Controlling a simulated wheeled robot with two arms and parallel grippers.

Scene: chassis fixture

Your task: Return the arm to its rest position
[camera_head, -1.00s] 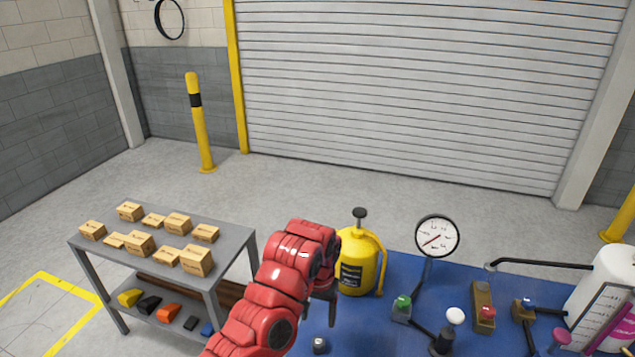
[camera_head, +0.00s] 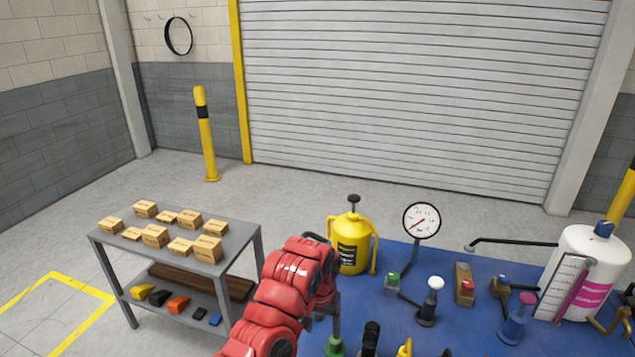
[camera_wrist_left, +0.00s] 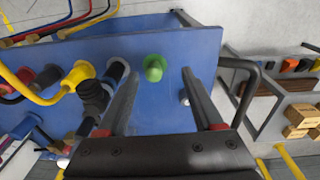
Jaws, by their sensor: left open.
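My left arm, red with dark joints, comes in from the bottom of the head view. My left gripper (camera_head: 334,318) hangs at its end over the left edge of the blue bench (camera_head: 398,262), partly hidden by the arm. In the left wrist view the gripper (camera_wrist_left: 158,76) has its two dark fingers wide apart, with nothing held between them. A green knob-like thing (camera_wrist_left: 154,66) shows beyond the fingertips, on the bench. My right gripper is in neither view.
A yellow can (camera_head: 352,245) stands close beyond the left gripper. A dial gauge (camera_head: 421,220), small coloured fittings and a white tank (camera_head: 578,265) stand to the right. A grey shelf cart (camera_head: 225,243) with several boxes stands left.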

